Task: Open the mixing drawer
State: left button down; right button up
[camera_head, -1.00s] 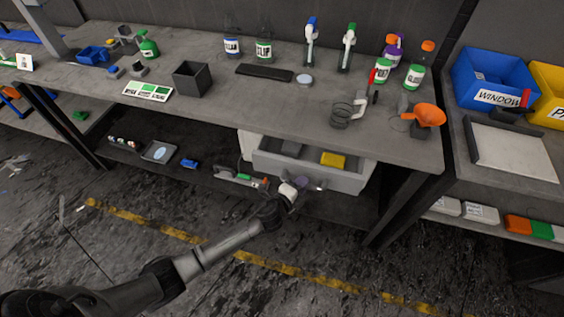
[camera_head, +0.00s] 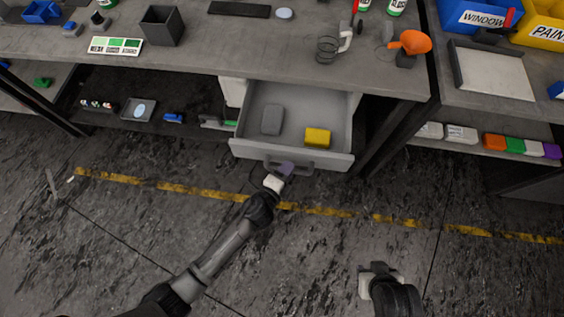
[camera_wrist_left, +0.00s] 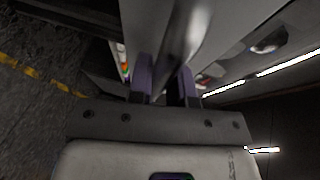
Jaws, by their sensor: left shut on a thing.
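The mixing drawer (camera_head: 240,150) is a light grey drawer under the workbench, pulled well out toward me. A grey block (camera_head: 272,120) and a yellow block (camera_head: 317,138) lie inside it. My left gripper (camera_head: 283,171) is shut on the drawer's handle (camera_head: 305,169) at the front. In the left wrist view the purple-tipped fingers of my left gripper (camera_wrist_left: 164,84) close around the grey handle bar (camera_wrist_left: 182,30). My right gripper (camera_head: 376,270) shows in part at the lower right, over the floor and apart from the drawer; its fingers are not clear.
A lower shelf (camera_head: 150,130) carries small items left of the drawer. The floor before the drawer is clear.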

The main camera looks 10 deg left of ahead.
dwell(0.3)
pick_arm(q)
jog(key=c, duration=1.1)
grip_release()
jog(key=p+v, duration=0.1)
jog(key=v, duration=1.3)
jog(key=shift+w+r, duration=0.1)
